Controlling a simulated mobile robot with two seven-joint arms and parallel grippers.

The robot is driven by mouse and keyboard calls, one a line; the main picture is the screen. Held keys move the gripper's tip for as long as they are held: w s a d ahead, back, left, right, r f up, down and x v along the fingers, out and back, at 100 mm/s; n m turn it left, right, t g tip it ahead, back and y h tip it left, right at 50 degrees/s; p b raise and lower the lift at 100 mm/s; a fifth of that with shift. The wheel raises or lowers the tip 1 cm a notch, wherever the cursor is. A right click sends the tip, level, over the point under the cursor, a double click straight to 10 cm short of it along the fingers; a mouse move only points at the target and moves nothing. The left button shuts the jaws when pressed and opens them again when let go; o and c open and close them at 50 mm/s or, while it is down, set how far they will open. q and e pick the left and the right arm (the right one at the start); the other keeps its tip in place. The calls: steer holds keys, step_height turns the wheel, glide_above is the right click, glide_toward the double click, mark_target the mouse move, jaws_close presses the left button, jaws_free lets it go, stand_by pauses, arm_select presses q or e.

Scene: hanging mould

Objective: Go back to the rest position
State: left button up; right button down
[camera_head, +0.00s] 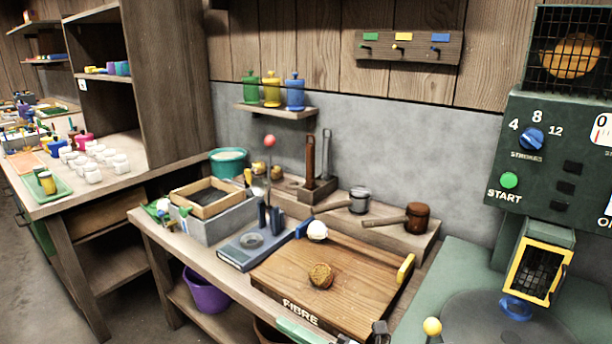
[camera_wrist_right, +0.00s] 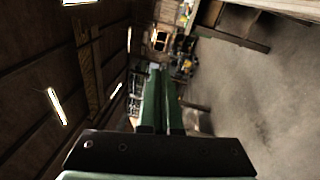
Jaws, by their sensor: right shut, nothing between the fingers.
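My right gripper (camera_head: 285,323) shows at the bottom edge of the head view, in front of the wooden board marked FIBRE (camera_head: 345,285). Only its green fingers and some dark parts show. In the right wrist view its two long green fingers (camera_wrist_right: 160,72) lie close together, shut with nothing held. That view looks along the fingers across the room, with a dark ceiling at left and bare floor at right. My left gripper is in neither view.
A round brown piece (camera_head: 321,275) lies on the board. A green machine (camera_head: 545,150) stands at right. A purple bucket (camera_head: 206,292) sits below the bench.

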steer(key=s+d+f+m+t+h, duration=0.25)
steer(key=d+f+m+h, duration=0.3)
steer(key=m, duration=0.45)
steer(key=s+d+f+m+t+h, duration=0.25)
steer(key=d+f+m+h, duration=0.3)
steer(key=m, duration=0.45)
steer(key=s+d+f+m+g+h, duration=0.3)
steer(key=s+d+f+m+g, duration=0.2)
steer(key=s+f+m, duration=0.5)
arm_select(q)
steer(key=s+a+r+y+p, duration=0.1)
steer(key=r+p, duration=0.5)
steer(key=p, duration=0.6)
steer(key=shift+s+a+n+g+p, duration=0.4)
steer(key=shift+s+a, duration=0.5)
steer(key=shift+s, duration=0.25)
arm_select(e)
steer(key=w+d+v, duration=0.1)
steer(key=v, duration=0.8)
steer(key=shift+d+r+h, duration=0.2)
steer(key=shift+r+h, duration=0.1)
steer(key=shift+r, duration=0.1)
